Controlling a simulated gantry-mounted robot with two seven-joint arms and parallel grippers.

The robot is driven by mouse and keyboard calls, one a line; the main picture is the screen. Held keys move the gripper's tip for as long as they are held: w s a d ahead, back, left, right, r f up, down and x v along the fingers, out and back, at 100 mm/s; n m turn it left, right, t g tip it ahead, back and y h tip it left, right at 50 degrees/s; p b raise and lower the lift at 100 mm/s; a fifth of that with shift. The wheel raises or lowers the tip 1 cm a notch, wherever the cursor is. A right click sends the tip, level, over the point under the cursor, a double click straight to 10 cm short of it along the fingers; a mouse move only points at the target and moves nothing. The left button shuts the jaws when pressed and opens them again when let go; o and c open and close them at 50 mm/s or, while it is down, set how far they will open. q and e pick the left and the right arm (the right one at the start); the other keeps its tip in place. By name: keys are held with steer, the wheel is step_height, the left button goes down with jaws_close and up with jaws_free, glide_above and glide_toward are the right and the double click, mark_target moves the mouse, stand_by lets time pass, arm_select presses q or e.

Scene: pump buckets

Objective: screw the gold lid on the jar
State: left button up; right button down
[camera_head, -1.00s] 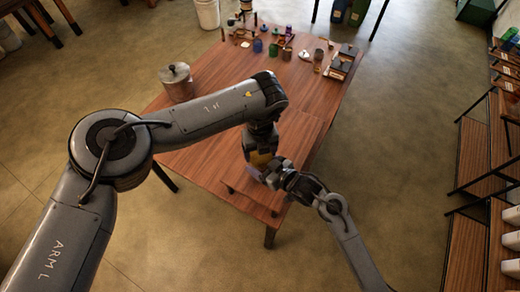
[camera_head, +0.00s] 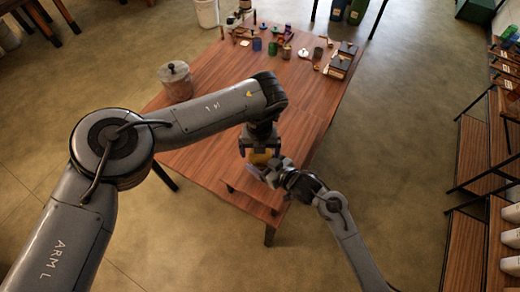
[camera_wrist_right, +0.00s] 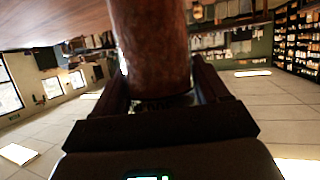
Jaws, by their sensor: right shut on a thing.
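The gold lid (camera_head: 262,157) shows in the head view directly under my left gripper (camera_head: 261,150), at the near end of the table. The left fingers straddle it; whether they touch it is too small to tell. A pale purple patch (camera_head: 254,172), perhaps part of the jar, shows just below the lid, mostly hidden by my right gripper (camera_head: 268,173). In the right wrist view, a reddish-brown cylinder, apparently the jar (camera_wrist_right: 150,45), stands between my right fingers, which are shut on it. The lid's seating on the jar cannot be seen.
The wooden table (camera_head: 215,130) has a low raised board (camera_head: 250,200) at its near end. Several small jars, lids and dark boxes (camera_head: 343,62) stand at the far end. The table's middle is clear.

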arm_select(q)
steer(key=shift+d, duration=0.1)
steer(key=shift+r, duration=2.25)
steer(key=shift+c, duration=0.2)
